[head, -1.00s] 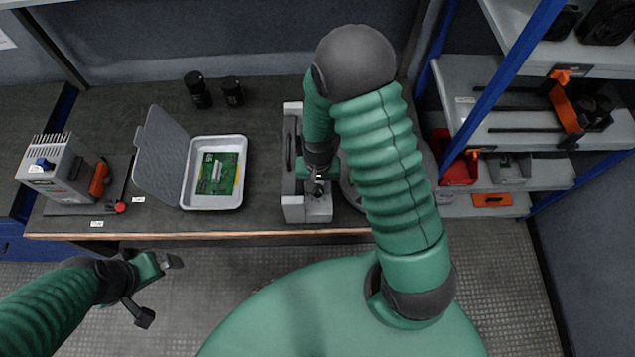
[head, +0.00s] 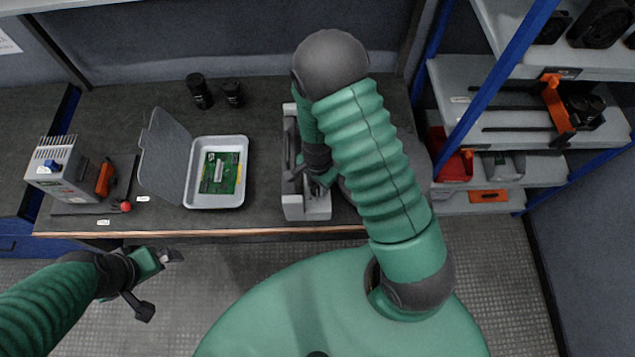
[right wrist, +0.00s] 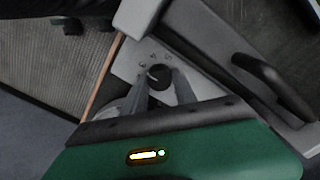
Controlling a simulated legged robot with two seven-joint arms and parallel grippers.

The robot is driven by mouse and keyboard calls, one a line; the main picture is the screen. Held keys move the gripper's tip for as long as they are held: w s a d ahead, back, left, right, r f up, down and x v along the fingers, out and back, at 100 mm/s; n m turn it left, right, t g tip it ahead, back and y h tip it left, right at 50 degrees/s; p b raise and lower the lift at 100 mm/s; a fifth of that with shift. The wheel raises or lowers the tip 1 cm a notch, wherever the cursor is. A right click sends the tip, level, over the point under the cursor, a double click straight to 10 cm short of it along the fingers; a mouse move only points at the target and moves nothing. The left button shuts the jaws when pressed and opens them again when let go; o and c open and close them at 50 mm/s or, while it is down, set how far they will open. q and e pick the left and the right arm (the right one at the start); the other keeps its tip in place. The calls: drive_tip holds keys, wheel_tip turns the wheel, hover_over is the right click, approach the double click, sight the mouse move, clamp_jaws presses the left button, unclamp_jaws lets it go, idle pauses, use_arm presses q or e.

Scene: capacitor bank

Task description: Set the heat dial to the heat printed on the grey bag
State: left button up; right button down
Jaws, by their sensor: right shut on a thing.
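The heat dial (right wrist: 158,76) is a small black knob with a pale pointer line on the light grey panel of a grey machine (head: 292,208). In the head view, my right gripper (head: 318,180) is over the machine's near end, and the dial is hidden. My left gripper (head: 158,283) is open and empty, in front of the bench. I cannot make out a grey bag.
An open grey case (head: 216,203) with a green circuit board (head: 219,172) stands left of the machine. A grey box unit (head: 62,165) stands at the far left. Two black cups (head: 199,92) stand at the back. Shelves (head: 455,95) stand at the right.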

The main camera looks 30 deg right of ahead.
sight(317, 187)
drive_tip(key=shift+s+a+f, duration=0.1)
drive_tip(key=shift+s+a, duration=0.05)
idle(0.3)
drive_tip(key=c, duration=1.4)
unclamp_jaws()
drive_tip(key=o, duration=0.4)
wheel_tip(317, 187, up, 17)
drive_tip(key=p, duration=0.2)
drive_tip(key=shift+w+p, duration=0.2)
drive_tip(key=shift+p, duration=0.15)
drive_tip(key=shift+f, duration=0.1)
